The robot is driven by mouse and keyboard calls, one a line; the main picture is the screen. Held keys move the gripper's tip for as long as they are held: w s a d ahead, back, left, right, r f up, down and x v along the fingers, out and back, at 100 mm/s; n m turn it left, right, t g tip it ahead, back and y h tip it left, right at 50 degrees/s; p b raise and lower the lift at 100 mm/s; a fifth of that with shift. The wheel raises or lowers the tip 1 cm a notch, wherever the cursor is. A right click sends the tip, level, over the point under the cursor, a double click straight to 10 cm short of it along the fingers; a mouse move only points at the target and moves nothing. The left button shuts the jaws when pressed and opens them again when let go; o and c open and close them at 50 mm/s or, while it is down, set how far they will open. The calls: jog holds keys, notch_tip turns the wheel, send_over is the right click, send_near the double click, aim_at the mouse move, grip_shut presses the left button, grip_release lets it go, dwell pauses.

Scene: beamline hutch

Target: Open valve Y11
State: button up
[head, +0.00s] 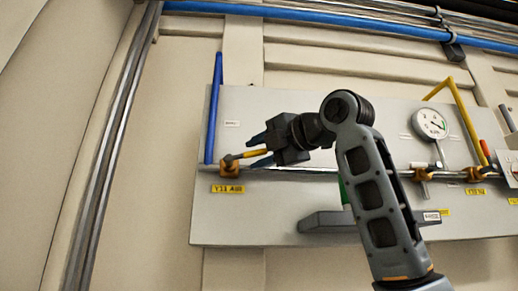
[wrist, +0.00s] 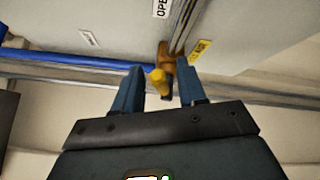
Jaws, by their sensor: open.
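The valve at the left of the panel has a brass body (head: 230,168) above a yellow tag (head: 227,189) that appears to read Y11. Its short yellow handle (head: 250,154) points right, roughly along the steel pipe. My gripper (head: 260,151) is open, reaching in from the right with its blue fingers above and below the handle. In the wrist view, the yellow handle end (wrist: 157,78) lies between the two fingertips (wrist: 162,84), nearer the left one, with a gap visible on the right. The brass body (wrist: 166,54) is just beyond.
A blue pipe (head: 214,110) rises by the valve on the grey panel (head: 280,110). A gauge (head: 430,123), a yellow pipe (head: 464,115) and other valves (head: 474,174) are to the right.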

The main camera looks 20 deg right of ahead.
jog(key=shift+w, duration=0.1)
grip_shut()
dwell(0.3)
